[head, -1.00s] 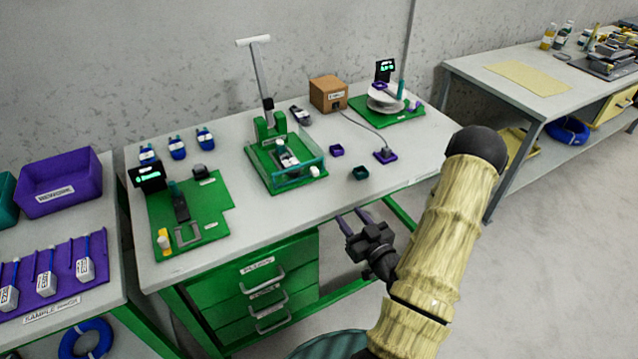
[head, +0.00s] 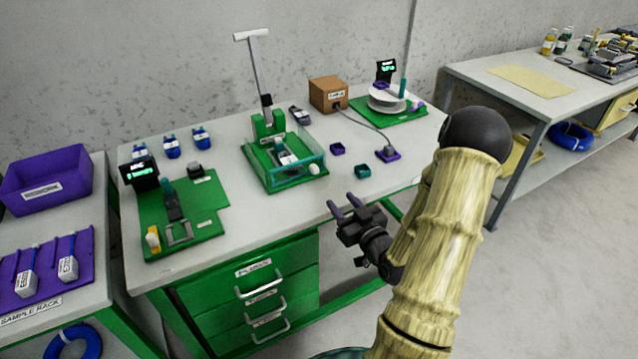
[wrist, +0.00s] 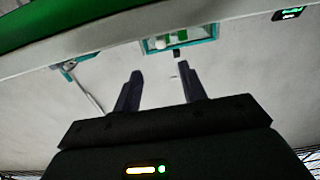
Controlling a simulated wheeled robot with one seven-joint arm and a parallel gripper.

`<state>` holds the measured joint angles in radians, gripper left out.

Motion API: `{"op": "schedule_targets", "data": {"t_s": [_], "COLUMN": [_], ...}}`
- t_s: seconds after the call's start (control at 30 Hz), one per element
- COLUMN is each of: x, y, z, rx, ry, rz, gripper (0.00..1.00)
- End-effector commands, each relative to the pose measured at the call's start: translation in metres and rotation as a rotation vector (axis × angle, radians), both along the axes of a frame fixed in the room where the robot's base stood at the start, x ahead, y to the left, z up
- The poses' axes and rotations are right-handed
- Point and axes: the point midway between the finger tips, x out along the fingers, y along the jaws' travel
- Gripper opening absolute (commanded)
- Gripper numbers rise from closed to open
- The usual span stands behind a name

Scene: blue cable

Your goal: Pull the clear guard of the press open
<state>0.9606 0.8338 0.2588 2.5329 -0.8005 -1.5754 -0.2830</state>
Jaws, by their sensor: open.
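The press (head: 268,124) stands on a green base on the bench, its long lever raised. Its clear guard (head: 309,166) is a low teal-tinted box around the front of the base, with a dark device inside. It looks closed.
A small purple cup (head: 337,148) and a teal cup (head: 363,172) sit right of the press. A cable runs from a cardboard box (head: 328,93) to a purple block (head: 387,154). A green fixture board (head: 205,197) lies to the left. Bench top in front of the press is clear.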

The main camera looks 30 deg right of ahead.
Motion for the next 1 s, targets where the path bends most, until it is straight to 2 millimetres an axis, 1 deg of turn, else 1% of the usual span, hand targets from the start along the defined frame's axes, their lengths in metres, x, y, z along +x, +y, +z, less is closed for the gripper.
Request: {"op": "schedule_targets", "data": {"t_s": [0.03,0.2,0.27,0.6,0.8,0.9,1.0], "x": [0.004,0.015,0.027,0.088,0.117,0.125,0.128], "y": [0.0,0.002,0.002,0.005,0.005,0.005,0.005], "z": [-0.004,-0.002,0.002,0.002,0.001,0.001,0.001], "rx": [-0.003,-0.002,0.0,0.001,0.002,0.002,0.002], "ry": [-0.003,-0.004,-0.003,-0.004,-0.003,-0.002,-0.002], "rz": [0.001,0.0,0.002,0.002,0.0,-0.001,-0.001], "gripper": [0.42,0.42,0.42,0.42,0.42,0.42,0.42]}}
